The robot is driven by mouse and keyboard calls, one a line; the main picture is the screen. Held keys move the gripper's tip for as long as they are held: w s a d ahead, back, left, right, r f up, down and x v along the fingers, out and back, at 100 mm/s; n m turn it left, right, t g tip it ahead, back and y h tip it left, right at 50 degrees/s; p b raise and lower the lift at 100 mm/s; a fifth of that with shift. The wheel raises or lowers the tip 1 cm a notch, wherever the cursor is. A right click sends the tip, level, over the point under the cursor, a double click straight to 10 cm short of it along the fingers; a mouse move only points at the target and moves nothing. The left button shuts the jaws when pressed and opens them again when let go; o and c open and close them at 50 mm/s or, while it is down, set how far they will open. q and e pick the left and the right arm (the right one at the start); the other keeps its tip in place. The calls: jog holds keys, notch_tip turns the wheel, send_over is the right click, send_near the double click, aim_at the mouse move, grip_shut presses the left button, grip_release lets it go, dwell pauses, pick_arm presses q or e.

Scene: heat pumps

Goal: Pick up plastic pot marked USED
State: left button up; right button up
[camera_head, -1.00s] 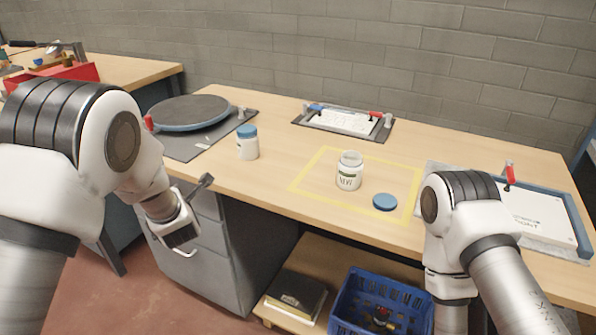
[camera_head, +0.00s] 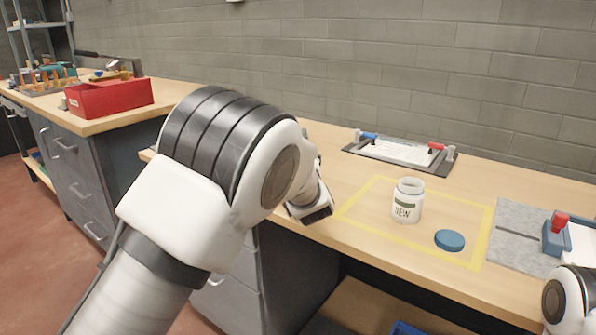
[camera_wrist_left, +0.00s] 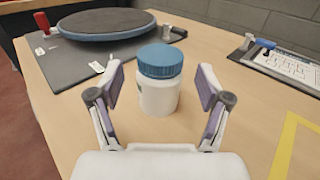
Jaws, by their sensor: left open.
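A white plastic pot with a blue lid (camera_wrist_left: 159,85) stands upright on the bench in the left wrist view. No marking can be read on its visible side. My left gripper (camera_wrist_left: 160,88) is open, with one finger on each side of the pot and a gap at both sides. In the head view my left arm hides this pot and most of the gripper. A second, lidless white pot marked NEW (camera_head: 407,201) stands inside the yellow outline, with a loose blue lid (camera_head: 450,240) beside it. My right gripper is out of view.
A round dark disc (camera_wrist_left: 105,23) on a grey mat (camera_wrist_left: 75,65) lies behind the pot at the left. A clipboard-like holder (camera_head: 400,152) lies at the back. A red box (camera_head: 110,97) stands on the left bench. A grey mat (camera_head: 512,235) lies at the right.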

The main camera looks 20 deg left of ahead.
pick_arm(q)
jog(key=f, duration=0.4)
jog(key=shift+w, duration=0.3)
jog(key=x, duration=0.7)
jog(key=shift+a+b, duration=0.1)
jog(key=shift+b, duration=0.2)
jog(key=shift+r, duration=0.1)
jog(key=c, duration=1.2)
jog(key=shift+c, duration=0.3)
jog(key=shift+r, duration=0.15)
